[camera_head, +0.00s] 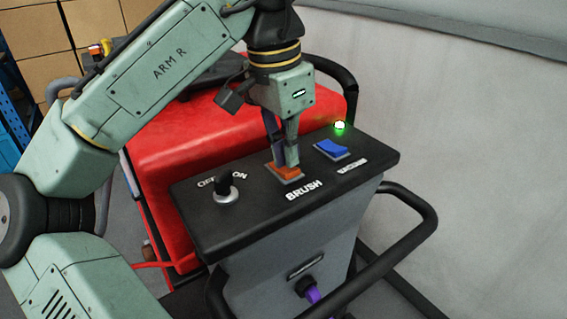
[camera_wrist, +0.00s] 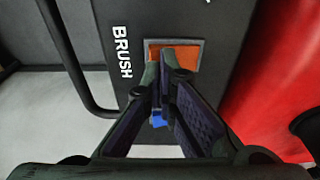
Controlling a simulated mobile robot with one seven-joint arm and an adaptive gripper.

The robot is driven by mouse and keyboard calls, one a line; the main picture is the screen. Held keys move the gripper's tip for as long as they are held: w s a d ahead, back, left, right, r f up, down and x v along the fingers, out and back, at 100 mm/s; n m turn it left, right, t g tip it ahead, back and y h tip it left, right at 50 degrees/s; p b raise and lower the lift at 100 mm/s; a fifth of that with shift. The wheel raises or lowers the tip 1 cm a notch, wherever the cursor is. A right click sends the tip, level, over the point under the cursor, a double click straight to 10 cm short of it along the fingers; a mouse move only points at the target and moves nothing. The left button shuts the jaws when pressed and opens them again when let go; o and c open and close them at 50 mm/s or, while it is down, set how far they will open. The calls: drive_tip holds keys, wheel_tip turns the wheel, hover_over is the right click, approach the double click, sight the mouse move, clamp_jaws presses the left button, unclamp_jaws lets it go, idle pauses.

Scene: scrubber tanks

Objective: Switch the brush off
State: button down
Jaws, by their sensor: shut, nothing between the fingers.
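The orange brush switch (camera_head: 288,175) sits in a grey frame above the BRUSH label on the black control panel. In the wrist view the brush switch (camera_wrist: 185,55) shows as an orange rocker beside the BRUSH lettering. My gripper (camera_head: 290,163) is shut and empty, pointing down with its fingertips at the brush switch. In the wrist view my gripper (camera_wrist: 165,60) overlaps the switch's lower part. I cannot tell whether the tips touch it or which way the rocker is tilted.
A blue vacuum switch (camera_head: 333,149) is right of the brush switch, with a lit green lamp (camera_head: 339,125) behind it. A black key knob (camera_head: 226,188) is to the left. A black handlebar (camera_head: 415,235) curves around the front. The wall (camera_head: 470,110) is at right.

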drive_tip(key=shift+f+b, duration=0.3)
drive_tip(key=shift+f, duration=0.3)
drive_tip(key=shift+r, duration=0.1)
wheel_tip(320, 180, up, 3)
drive_tip(key=p, duration=0.2)
drive_tip(key=shift+f+p, duration=0.2)
drive_tip(key=shift+p, duration=0.15)
drive_tip(key=shift+r, duration=2.15)
